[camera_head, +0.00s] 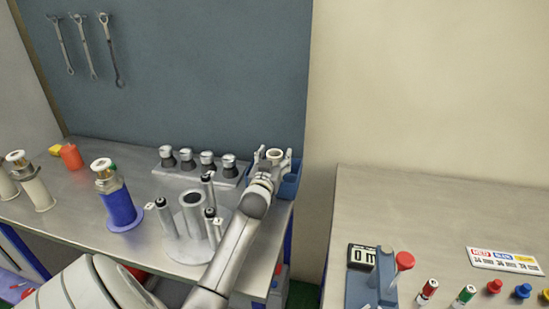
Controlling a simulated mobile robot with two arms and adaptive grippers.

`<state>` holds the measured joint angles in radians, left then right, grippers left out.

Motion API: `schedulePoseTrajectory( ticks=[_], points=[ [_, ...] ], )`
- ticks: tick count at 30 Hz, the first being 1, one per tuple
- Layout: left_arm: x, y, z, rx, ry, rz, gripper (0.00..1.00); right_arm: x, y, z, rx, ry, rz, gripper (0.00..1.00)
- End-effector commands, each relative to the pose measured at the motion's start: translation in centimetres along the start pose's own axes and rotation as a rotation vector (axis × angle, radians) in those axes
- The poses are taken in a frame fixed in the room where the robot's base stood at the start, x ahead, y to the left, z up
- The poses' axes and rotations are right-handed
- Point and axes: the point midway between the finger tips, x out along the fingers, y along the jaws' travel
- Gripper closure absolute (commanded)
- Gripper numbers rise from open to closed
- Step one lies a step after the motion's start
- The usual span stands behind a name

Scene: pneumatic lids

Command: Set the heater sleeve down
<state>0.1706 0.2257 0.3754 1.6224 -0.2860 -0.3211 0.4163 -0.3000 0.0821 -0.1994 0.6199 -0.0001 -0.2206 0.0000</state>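A bright blue sleeve (119,207) stands upright around a metal canister on the left part of the steel bench; I take it for the heater sleeve. The canister's pale cap (101,165) sticks out above it. My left gripper (274,155) is far to the right of it, at the back right of the bench by a blue bin (290,183). Its fingers are spread apart. A small round, pale-rimmed thing shows between them, with gaps at its sides; I cannot tell what it is. My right gripper is out of view.
A round stand (183,244) with several grey cylinders sits right of the blue sleeve. Behind it is a rack (196,172) of several metal lids. The right table (400,210) holds coloured buttons and a display.

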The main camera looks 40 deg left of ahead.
Motion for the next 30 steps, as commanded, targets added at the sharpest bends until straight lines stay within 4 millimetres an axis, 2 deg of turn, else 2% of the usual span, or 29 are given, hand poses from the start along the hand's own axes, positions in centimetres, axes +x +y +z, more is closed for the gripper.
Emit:
schedulePoseTrajectory(
  ticks=[8, 11, 17, 24, 30],
  points=[
    [0.0, 0.0, -0.3, 0.000, 0.001, 0.000, 0.37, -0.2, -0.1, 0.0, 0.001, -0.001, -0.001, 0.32],
    [-0.6, 0.0, -0.2, 0.000, 0.000, 0.001, 0.37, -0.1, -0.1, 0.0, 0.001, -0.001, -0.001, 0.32],
    [-3.6, 0.0, -0.1, 0.001, -0.001, 0.001, 0.37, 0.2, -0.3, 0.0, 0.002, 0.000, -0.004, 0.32],
    [-8.2, 0.0, -0.1, -0.001, -0.001, 0.001, 0.37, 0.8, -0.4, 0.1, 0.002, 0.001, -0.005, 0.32],
    [-10.9, 0.0, -0.1, 0.000, -0.001, 0.000, 0.37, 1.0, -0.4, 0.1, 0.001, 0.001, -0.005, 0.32]
  ],
)
